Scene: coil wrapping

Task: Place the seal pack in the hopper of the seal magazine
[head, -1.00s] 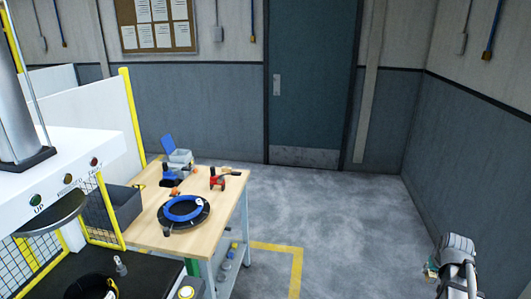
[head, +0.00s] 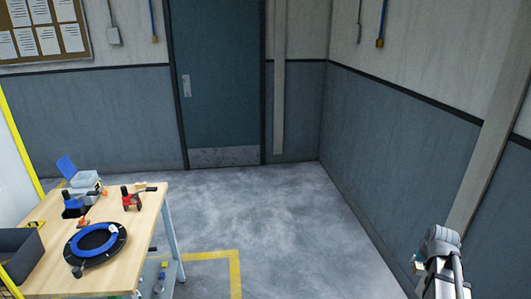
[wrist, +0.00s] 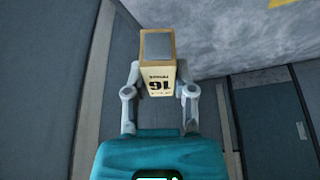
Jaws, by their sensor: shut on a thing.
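My gripper (wrist: 157,85) is shut on a small cream box, the seal pack (wrist: 157,78), in the wrist view. The box has a grey top panel and dark print that reads upside down, with the number 16. One finger is on each side of it. In the head view my gripper (head: 420,265) is at the lower right, apart from the table, and only a small bit of the pack shows beside it.
A wooden workbench (head: 118,260) at the left holds a black disc with a blue ring (head: 95,242), a red tool (head: 131,198) and a grey box with a blue lid (head: 87,180). A dark grey bin (head: 20,252) is at its left. The grey floor (head: 280,215) is open up to the door (head: 218,90).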

